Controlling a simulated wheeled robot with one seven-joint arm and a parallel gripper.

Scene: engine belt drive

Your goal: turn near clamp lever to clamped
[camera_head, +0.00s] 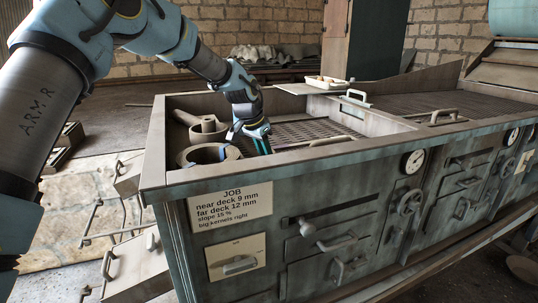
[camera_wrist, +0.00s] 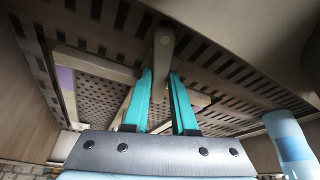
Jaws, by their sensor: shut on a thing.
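The near clamp lever (camera_wrist: 163,45) appears in the wrist view as a short grey bar with a rounded far end and a round boss. It stands out against the slotted deck (camera_wrist: 225,70). My gripper (camera_wrist: 161,78) has its two teal fingers on either side of the lever's near end and is shut on it. In the head view my gripper (camera_head: 262,146) reaches down inside the near bay of the machine, low over the slotted deck (camera_head: 305,129). The lever cannot be made out there, and whether it is clamped cannot be told.
A round ring-shaped part (camera_head: 208,153) and a cylindrical part (camera_head: 207,129) are left of my gripper. The machine's front rim (camera_head: 300,158) stands close in front. A pale handle (camera_head: 330,141) is to the right.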

